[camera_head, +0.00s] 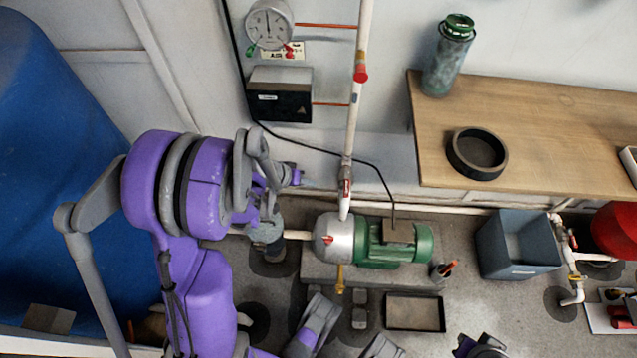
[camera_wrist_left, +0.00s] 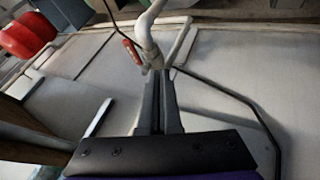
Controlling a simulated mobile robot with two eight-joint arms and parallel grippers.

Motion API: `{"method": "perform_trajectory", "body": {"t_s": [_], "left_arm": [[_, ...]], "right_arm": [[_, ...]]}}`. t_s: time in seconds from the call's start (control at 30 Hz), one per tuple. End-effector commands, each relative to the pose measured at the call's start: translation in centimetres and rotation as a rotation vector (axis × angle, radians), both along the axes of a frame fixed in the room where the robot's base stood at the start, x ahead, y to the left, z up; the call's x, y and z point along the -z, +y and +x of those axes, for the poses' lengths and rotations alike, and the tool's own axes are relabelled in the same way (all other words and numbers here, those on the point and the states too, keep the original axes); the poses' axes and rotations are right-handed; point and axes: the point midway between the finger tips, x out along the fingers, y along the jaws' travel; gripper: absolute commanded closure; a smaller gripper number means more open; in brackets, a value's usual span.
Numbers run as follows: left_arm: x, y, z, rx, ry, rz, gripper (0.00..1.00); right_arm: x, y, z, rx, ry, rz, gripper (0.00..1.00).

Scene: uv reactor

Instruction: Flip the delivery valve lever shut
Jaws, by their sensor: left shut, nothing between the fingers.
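The delivery valve lever (camera_head: 346,186) is a small red handle on the white vertical pipe above the pump. It lies along the pipe in the head view. In the left wrist view the red lever (camera_wrist_left: 131,51) is beside the pipe, just beyond and left of the fingertips. My left gripper (camera_head: 294,176) is to the left of the lever in the head view. Its fingers (camera_wrist_left: 158,78) are shut with nothing between them and point at the pipe. I cannot tell whether they touch it. My right gripper cannot be made out.
The green pump (camera_head: 398,243) stands below the valve. A wooden shelf (camera_head: 530,120) holding a black ring and a green-capped bottle is at right. A grey bin (camera_head: 515,245) stands below it.

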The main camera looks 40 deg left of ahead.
Motion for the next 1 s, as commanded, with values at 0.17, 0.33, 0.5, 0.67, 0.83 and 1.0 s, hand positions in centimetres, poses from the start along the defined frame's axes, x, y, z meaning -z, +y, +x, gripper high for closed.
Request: {"method": "perform_trajectory", "body": {"t_s": [0.17,0.33,0.5,0.67,0.83,1.0], "left_arm": [[3.3,-0.8,2.1,0.004,0.002,0.001,1.0],[6.2,-1.6,4.2,0.003,0.001,0.0,1.0],[6.9,-3.4,5.7,0.005,0.0,0.0,1.0],[6.9,-4.8,6.6,0.002,0.0,0.0,1.0],[6.8,-5.2,6.9,0.001,0.0,0.001,1.0],[6.8,-5.2,6.9,0.0,0.0,0.001,1.0]], "right_arm": [[1.7,0.0,0.2,0.0,0.006,0.0,1.0],[3.0,0.0,0.4,0.0,0.009,0.0,1.0],[3.5,0.0,0.5,0.0,0.011,0.0,1.0],[3.8,0.0,0.5,0.0,0.011,0.0,1.0],[3.8,0.0,0.5,0.0,0.011,0.0,1.0],[3.8,0.0,0.5,0.0,0.011,0.0,1.0]]}}
